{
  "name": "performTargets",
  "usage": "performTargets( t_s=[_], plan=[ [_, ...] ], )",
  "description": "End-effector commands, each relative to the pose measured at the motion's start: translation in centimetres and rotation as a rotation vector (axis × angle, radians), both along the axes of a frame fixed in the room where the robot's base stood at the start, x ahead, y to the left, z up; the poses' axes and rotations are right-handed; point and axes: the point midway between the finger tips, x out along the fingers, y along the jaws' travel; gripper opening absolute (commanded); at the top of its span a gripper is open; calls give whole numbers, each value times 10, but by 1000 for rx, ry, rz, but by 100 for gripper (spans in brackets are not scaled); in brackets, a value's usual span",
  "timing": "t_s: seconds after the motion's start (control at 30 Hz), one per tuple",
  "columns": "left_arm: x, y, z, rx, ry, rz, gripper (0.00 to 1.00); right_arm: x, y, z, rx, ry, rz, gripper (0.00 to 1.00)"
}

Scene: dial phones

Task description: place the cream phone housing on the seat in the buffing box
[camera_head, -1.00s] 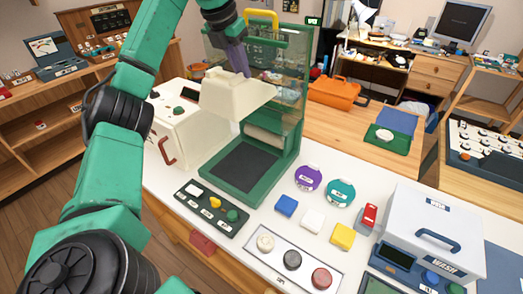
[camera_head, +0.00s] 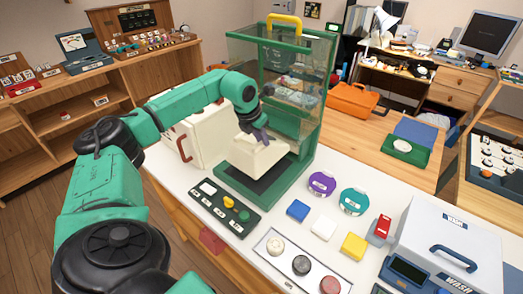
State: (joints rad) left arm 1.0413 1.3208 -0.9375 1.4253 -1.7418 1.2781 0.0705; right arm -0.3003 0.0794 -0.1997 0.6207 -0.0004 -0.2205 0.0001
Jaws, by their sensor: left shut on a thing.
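The cream phone housing (camera_head: 258,157) is a wedge-like shell in the middle of the head view. My left gripper (camera_head: 258,138) is shut on its top and holds it inside the open front of the green-framed buffing box (camera_head: 296,150). The housing is low over the dark pad (camera_head: 236,181) on the box floor and hides much of it. I cannot tell whether it touches the seat. The box has clear panels and a yellow top handle (camera_head: 285,22). My right gripper is not in view.
A control panel (camera_head: 222,207) with coloured buttons lies before the box. A cream cabinet (camera_head: 190,140) stands close on its left. Purple (camera_head: 321,184) and teal (camera_head: 354,202) discs, coloured blocks and a white wash box (camera_head: 445,240) occupy the bench at right.

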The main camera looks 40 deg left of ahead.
Motion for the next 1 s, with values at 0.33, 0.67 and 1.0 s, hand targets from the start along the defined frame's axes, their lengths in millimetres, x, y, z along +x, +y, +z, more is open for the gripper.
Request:
performTargets(
  t_s=[0.33,0.67,1.0],
  plan=[
    [1,0,-51,-1,0,0,0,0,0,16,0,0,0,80],
    [0,0,-61,0,-1,-1,52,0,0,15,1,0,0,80],
    [0,0,-58,0,-2,-1,52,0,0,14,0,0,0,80]
  ],
)
